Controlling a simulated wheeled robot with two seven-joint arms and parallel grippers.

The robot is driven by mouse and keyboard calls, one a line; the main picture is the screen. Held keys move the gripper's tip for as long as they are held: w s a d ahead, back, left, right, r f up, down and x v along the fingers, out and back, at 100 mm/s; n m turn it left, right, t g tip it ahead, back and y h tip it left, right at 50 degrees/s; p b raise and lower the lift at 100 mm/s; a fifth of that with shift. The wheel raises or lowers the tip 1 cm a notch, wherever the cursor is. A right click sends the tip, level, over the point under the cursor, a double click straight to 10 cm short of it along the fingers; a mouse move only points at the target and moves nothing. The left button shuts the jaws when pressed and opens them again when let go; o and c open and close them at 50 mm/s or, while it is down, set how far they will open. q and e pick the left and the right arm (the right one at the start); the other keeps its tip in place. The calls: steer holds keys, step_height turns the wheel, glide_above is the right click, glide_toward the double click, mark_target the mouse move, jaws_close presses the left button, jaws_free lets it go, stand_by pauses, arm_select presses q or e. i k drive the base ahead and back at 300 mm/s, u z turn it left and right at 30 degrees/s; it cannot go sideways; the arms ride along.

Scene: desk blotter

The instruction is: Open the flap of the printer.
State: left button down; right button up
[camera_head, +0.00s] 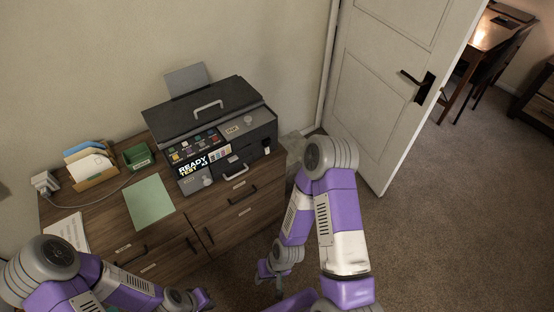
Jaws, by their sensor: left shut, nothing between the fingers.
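A dark grey printer (258,130) stands on a wooden drawer cabinet against the wall. Its broad top lid lies down and carries a light arched handle (208,107). The front has a panel with coloured squares and a "READY" display (193,166). A second, smaller handle (237,171) sits low on the front face. My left gripper (203,299) is shut and empty at the bottom edge, in front of the cabinet and well away from the printer. My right gripper (268,273) hangs low over the carpet, right of the cabinet front, touching nothing; its finger opening is too small to judge.
On the cabinet (108,204), left of the printer, are a green box (138,156), a paper holder (92,166), a green sheet (150,202) and a white sheet (68,233). An open door (375,90) stands at right. Carpet (440,220) is clear at right.

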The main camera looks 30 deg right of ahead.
mark_target(224, 162)
steer(key=z, duration=0.3)
steer(key=i, duration=1)
